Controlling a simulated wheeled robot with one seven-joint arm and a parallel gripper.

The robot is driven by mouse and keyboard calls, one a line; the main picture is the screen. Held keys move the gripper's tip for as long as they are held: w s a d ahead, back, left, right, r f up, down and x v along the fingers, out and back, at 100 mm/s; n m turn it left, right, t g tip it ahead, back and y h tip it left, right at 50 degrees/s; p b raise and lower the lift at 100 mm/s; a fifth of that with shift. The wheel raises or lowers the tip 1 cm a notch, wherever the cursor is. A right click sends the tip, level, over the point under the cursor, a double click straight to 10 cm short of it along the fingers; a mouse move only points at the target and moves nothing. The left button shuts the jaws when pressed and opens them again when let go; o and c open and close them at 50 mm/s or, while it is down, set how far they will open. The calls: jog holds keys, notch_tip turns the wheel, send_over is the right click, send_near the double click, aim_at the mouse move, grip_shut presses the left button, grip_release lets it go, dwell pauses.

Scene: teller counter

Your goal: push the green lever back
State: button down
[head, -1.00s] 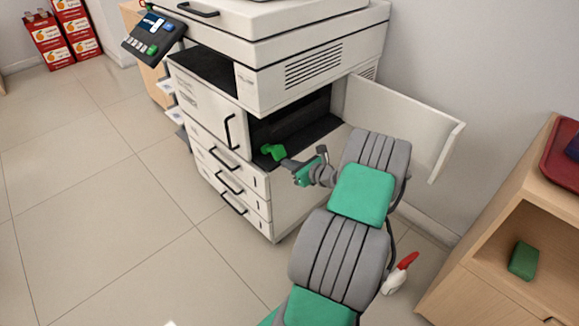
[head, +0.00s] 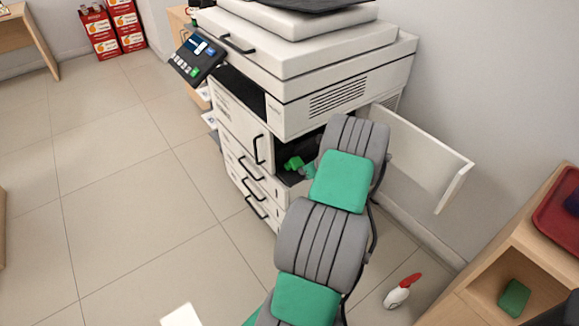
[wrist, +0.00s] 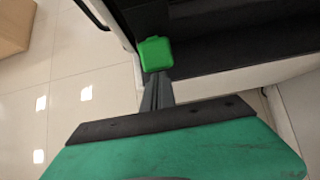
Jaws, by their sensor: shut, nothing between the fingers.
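The green lever (head: 293,163) is inside the open side bay of the white copier (head: 250,110). In the wrist view the lever's green knob (wrist: 155,53) is straight ahead of my gripper (wrist: 157,80). My gripper is shut and empty, its grey fingers pointing at the knob. The fingertips meet the knob's lower edge in that view; I cannot tell whether they touch or a small gap remains. In the head view my arm hides most of the gripper and part of the bay.
The bay's side door (head: 425,155) stands open to the right. A wooden shelf unit (head: 490,262) with a red tray (head: 562,215) is at the right. A white bottle with a red top (head: 400,292) is on the floor. Open floor lies to the left.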

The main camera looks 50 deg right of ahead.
jog(key=shift+w+d+r+p, duration=0.2)
jog(key=shift+w+r+p, duration=0.1)
jog(key=shift+r+p, duration=0.25)
jog(key=shift+w+d+r+p, duration=0.15)
jog(key=shift+w+r+p, duration=0.15)
jog(key=shift+r, duration=0.35)
jog(key=shift+w+a+f, duration=0.1)
jog(key=shift+w+f, duration=0.1)
jog(key=shift+r+p, duration=0.55)
jog(key=shift+r, duration=0.3)
jog(key=shift+s, duration=0.1)
